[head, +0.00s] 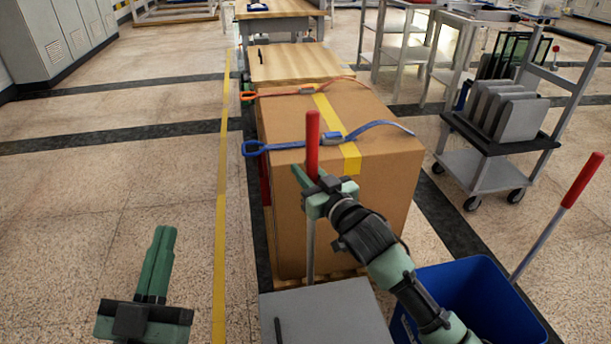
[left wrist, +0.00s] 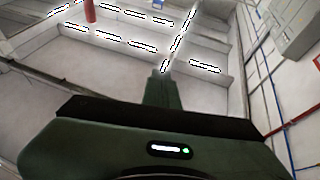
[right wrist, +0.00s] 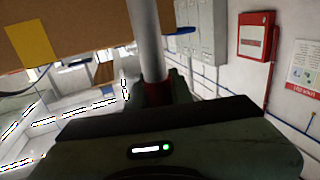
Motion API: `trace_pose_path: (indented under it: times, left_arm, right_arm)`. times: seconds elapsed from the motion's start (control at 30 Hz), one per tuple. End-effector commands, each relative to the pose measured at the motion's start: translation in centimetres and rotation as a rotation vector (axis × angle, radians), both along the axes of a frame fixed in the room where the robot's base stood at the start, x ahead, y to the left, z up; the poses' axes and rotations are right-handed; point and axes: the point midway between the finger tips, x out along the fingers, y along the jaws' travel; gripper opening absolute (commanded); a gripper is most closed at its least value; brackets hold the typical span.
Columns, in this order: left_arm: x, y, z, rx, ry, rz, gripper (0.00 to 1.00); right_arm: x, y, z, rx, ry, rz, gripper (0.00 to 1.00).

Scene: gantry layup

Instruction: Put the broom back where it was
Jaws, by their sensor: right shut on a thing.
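A long-handled tool, which I take for the broom (head: 312,144), has a red grip above a grey shaft. It stands roughly upright in my right gripper (head: 322,192), in front of the big cardboard box. The right wrist view shows its grey shaft (right wrist: 145,38) between the fingers, with red at the jaws. Its lower end is hidden behind a grey box, so I cannot see a broom head. My left gripper (head: 163,235) is empty over the floor at lower left, fingers together. A second red-gripped pole (head: 575,190) leans from the blue bin (head: 485,300).
The strapped cardboard box (head: 350,215) sits on a pallet. A grey box (head: 330,312) is close in front. A cart (head: 490,145) with grey panels stands at right, a wooden-topped table (head: 280,10) behind. The floor left of the yellow line is clear.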

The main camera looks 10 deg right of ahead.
Motion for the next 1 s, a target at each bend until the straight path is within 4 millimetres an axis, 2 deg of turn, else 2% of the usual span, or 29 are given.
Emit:
trace_pose_path:
  times: [0.13,0.5,0.53,0.6,1.0]
  left_arm:
    - [-0.47,-0.02,0.96,-0.015,-0.055,-0.003,0.0]
    - [-0.54,-0.01,1.12,-0.017,-0.063,-0.003,0.0]
    - [-0.55,-0.01,1.13,-0.017,-0.064,-0.003,0.0]
    - [-0.54,-0.01,1.12,-0.017,-0.063,-0.003,0.0]
    - [-0.37,-0.02,0.95,-0.013,-0.045,-0.002,0.0]
  right_arm:
    - [0.0,0.05,-0.23,0.003,-0.009,0.002,0.0]
    - [0.0,0.03,-0.56,0.003,-0.006,0.001,0.0]
    - [0.0,0.01,-0.77,0.002,-0.002,0.0,0.3]
    - [0.0,0.02,-0.77,0.002,-0.002,0.001,0.43]
    - [-0.35,-0.09,-0.47,0.001,-0.001,0.001,0.43]
